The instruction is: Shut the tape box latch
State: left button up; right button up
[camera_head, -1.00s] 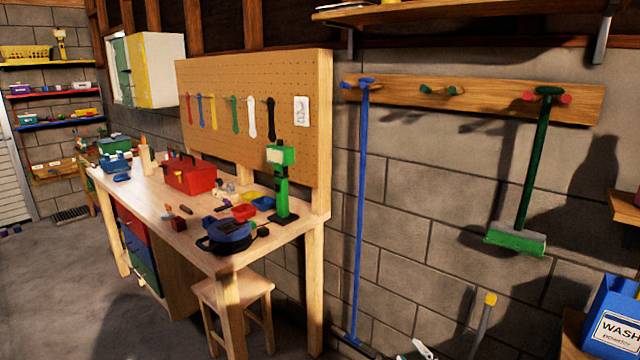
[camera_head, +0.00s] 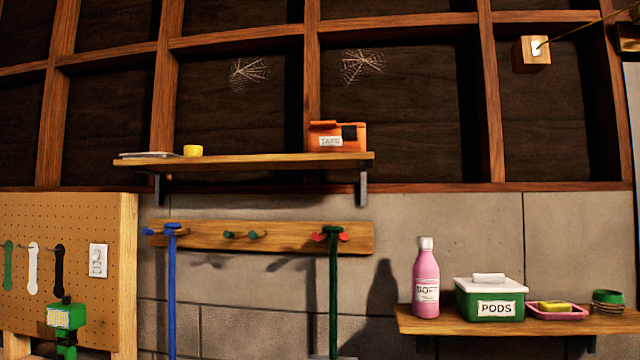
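The tape box (camera_head: 351,142) is orange with a white label reading TAPE and a dark patch, perhaps the latch, at its front right. It sits at the right end of the high wooden shelf (camera_head: 250,162). Its top looks slightly uneven, and I cannot tell whether the latch is shut. Neither of my grippers shows in the head view.
A yellow tape roll (camera_head: 192,150) lies on the same shelf. Below is a peg rail (camera_head: 290,239) with a blue-handled tool and a green broom. A lower right shelf (camera_head: 410,322) holds a pink bottle (camera_head: 426,285) and a green PODS box (camera_head: 489,300).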

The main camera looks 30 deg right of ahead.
aim_at(349, 132)
jog(key=k+l+z, duration=0.1)
jog(key=l+z, duration=0.65)
jog(key=j+z, duration=0.4)
jog(key=j, duration=0.55)
jog(key=j+z, duration=0.4)
jog(key=j, duration=0.6)
jog(key=k, duration=0.05)
